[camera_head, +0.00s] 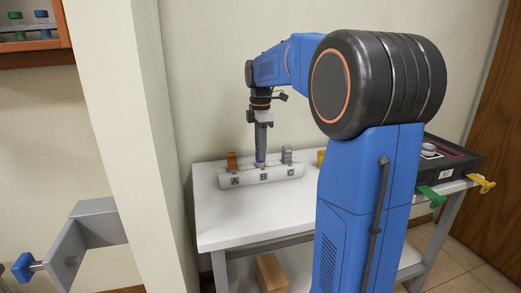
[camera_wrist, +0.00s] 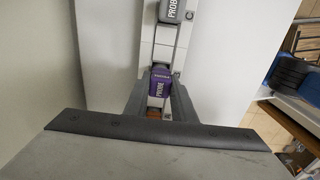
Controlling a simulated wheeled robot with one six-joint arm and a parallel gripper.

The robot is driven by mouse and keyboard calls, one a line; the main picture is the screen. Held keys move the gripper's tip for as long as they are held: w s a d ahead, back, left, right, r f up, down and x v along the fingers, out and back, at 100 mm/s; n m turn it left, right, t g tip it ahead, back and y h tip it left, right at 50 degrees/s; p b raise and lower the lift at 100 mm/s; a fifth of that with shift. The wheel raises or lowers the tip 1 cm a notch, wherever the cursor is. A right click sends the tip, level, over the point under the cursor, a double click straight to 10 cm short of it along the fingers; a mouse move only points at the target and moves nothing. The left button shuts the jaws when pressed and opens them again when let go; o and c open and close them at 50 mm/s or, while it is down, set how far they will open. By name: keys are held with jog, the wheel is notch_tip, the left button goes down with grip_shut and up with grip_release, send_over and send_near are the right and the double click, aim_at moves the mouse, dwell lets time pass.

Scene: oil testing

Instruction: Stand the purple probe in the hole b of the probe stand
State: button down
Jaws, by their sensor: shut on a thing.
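The white probe stand (camera_head: 248,179) lies on the table with faces marked A, B and C. An orange probe (camera_head: 232,160) stands at A and a grey probe (camera_head: 287,154) at C. My gripper (camera_head: 261,152) points down over the middle of the stand, at B. It is shut on the purple probe (camera_wrist: 161,83), which shows between the fingers in the wrist view. The purple probe is in line with the grey probe (camera_wrist: 172,10) and a bit of the orange one (camera_wrist: 155,114). The gripper hides hole B, so how deep the purple probe sits cannot be told.
The white table (camera_head: 225,215) is clear in front of the stand. A yellow object (camera_head: 320,157) stands right of it, partly behind my arm. A wall is close behind.

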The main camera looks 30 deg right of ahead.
jog(key=shift+f, duration=0.5)
jog(key=c, duration=1.8)
grip_release()
jog(key=shift+o, duration=0.2)
jog(key=shift+r, duration=5.45)
